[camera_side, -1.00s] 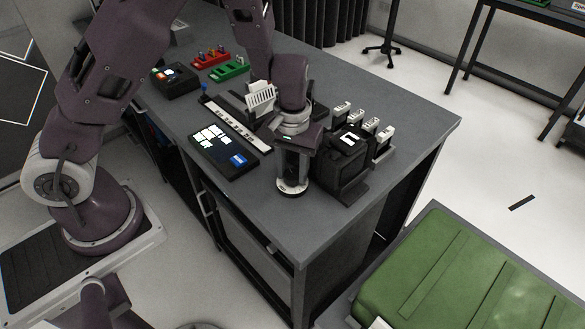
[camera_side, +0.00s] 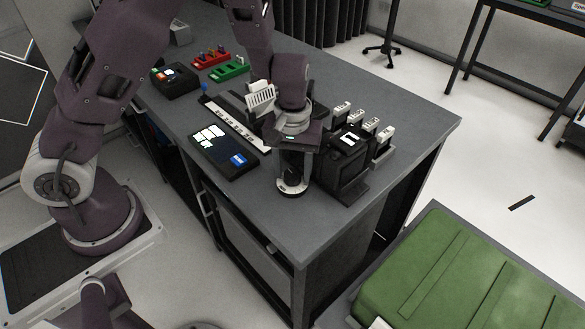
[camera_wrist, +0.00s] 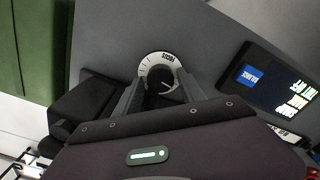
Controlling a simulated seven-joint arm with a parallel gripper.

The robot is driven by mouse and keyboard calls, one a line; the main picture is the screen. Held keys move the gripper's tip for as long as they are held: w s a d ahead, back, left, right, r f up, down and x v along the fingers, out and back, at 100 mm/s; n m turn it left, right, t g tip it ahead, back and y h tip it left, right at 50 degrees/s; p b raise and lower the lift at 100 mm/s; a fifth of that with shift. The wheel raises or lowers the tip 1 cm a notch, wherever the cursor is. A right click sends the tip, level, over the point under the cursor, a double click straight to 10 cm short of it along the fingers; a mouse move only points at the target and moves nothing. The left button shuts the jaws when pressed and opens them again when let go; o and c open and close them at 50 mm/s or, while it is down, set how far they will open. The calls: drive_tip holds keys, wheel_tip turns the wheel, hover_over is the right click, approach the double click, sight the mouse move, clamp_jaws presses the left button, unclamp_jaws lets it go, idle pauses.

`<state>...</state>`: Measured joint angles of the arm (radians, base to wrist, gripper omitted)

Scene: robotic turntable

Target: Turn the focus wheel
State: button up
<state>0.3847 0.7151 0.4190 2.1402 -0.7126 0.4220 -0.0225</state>
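The focus wheel is a black knob on a white ring dial with dark markings (camera_side: 291,187), near the front edge of the grey bench. In the wrist view the dial's white ring (camera_wrist: 153,60) shows at top centre, with the black knob below it. My gripper (camera_side: 292,168) points straight down over the wheel. In the wrist view its two fingers (camera_wrist: 160,82) stand apart, one on each side of the knob. The gripper looks open; whether a finger touches the knob is hard to tell. The knob's lower part is partly hidden by the gripper.
A black box device (camera_side: 345,165) stands close right of the wheel, with several white-topped blocks (camera_side: 370,122) behind it. A dark panel with lit tiles (camera_side: 222,152) lies to the left. The bench front right of the wheel is clear.

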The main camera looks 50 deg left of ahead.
sight(292, 174)
drive_tip(key=shift+o, duration=0.6)
wheel_tip(292, 174, up, 7)
drive_tip(key=shift+r, duration=0.1)
drive_tip(key=shift+s+r, duration=0.1)
drive_tip(key=s+r+m+t+h, duration=0.2)
drive_tip(key=s+r+m+t, duration=0.25)
drive_tip(key=s+r, duration=1.1)
drive_tip(key=s+a+r+m+t+y, duration=0.1)
drive_tip(key=s+a+r+m+y, duration=0.1)
drive_tip(key=s, duration=0.3)
drive_tip(key=shift+s+m, duration=0.35)
drive_tip(key=shift+s, duration=0.05)
drive_tip(key=shift+r, duration=0.15)
idle(0.4)
